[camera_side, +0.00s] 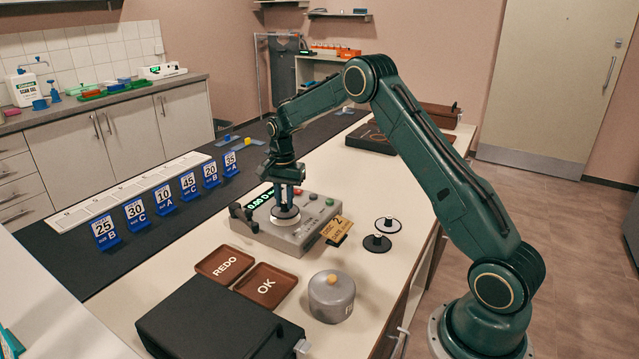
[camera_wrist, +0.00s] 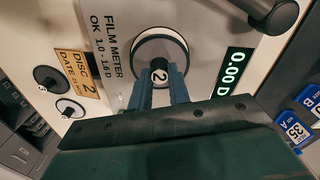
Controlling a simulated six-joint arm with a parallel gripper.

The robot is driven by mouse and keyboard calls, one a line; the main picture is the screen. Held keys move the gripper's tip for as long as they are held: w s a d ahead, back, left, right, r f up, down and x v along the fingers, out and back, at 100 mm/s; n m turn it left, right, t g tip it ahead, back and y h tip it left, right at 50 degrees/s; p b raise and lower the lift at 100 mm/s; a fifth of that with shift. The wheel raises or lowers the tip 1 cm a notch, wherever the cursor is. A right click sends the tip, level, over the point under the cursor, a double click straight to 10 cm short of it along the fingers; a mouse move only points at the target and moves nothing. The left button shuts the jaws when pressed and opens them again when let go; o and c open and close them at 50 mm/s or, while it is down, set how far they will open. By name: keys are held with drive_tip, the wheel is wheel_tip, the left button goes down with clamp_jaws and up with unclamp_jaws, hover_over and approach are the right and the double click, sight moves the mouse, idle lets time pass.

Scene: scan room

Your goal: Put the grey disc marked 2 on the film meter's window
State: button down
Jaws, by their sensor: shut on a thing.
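My gripper (camera_side: 287,192) is shut on the knob of the grey disc marked 2 (camera_side: 285,216). In the wrist view the fingers (camera_wrist: 158,88) pinch the knob, and its "2" faces the camera above the grey disc (camera_wrist: 143,47). The film meter (camera_side: 300,236) is a grey box with a green display (camera_wrist: 234,75) reading 0.00 D. The disc is over the meter's round window, with a pale ring showing around it. The window itself is hidden, and I cannot tell whether the disc touches it.
A yellow card (camera_side: 338,228) reads "DISC 2". A white disc (camera_side: 388,225) and a black disc (camera_side: 376,243) lie right of the meter. REDO (camera_side: 207,269) and OK (camera_side: 253,292) trays, a grey pot (camera_side: 331,298) and a black case (camera_side: 200,325) stand in front. Blue number signs (camera_side: 135,213) line the left.

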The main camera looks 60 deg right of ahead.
sight(285, 202)
drive_tip(key=shift+f, duration=0.85)
drive_tip(key=shift+f, duration=0.1)
drive_tip(key=c, duration=1.3)
unclamp_jaws()
drive_tip(key=shift+r, duration=6.15)
